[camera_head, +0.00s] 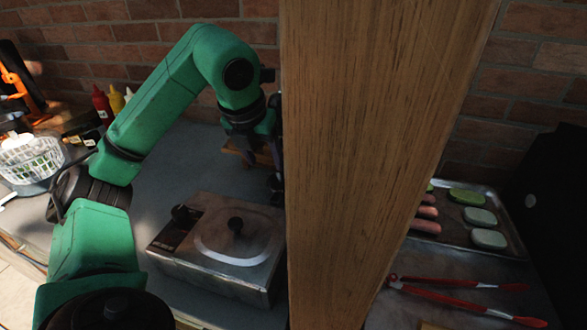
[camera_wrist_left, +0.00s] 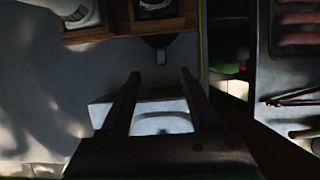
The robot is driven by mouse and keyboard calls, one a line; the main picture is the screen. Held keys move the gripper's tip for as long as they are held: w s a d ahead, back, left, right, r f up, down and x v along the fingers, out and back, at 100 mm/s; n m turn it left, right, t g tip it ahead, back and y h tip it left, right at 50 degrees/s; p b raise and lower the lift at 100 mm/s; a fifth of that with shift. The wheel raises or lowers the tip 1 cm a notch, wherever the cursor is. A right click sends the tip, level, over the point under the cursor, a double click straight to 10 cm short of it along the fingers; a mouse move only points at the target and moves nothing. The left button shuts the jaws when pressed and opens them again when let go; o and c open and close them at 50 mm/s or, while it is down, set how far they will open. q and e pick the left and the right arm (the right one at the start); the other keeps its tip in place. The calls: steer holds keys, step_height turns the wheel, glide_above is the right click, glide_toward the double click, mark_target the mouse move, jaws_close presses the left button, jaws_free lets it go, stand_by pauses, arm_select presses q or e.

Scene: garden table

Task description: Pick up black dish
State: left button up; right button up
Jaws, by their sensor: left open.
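My left gripper (camera_head: 276,180) hangs beside the wooden post, which partly hides it. In the left wrist view, its two fingers (camera_wrist_left: 158,76) are apart with nothing held between them. Beyond the fingertips is a dark rounded thing (camera_wrist_left: 157,41) with a small grey part, below a wooden box. Another dark round thing (camera_wrist_left: 155,8) with pale markings sits in that box. I cannot tell which of them is the black dish. No black dish shows clearly in the head view. My right gripper is not in view.
A wooden post (camera_head: 375,150) blocks the middle. A lidded metal box (camera_head: 225,245) stands below my left gripper. The wooden box (camera_head: 245,150) is behind. Right of the post are a food tray (camera_head: 455,233) and red tongs (camera_head: 465,300). A white basket (camera_head: 30,160) stands far left.

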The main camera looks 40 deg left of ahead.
arm_select(q)
steer(key=b, duration=0.2)
glide_toward(276, 194)
steer(key=f, duration=0.2)
steer(key=x, duration=0.3)
steer(key=p+x, duration=0.1)
steer(key=x, duration=0.1)
steer(key=shift+w+f, duration=0.1)
steer(key=shift+w, duration=0.25)
steer(key=shift+w+a+f, duration=0.1)
steer(key=shift+w+f, duration=0.1)
steer(key=shift+f, duration=0.3)
steer(key=c, duration=0.3)
jaws_close()
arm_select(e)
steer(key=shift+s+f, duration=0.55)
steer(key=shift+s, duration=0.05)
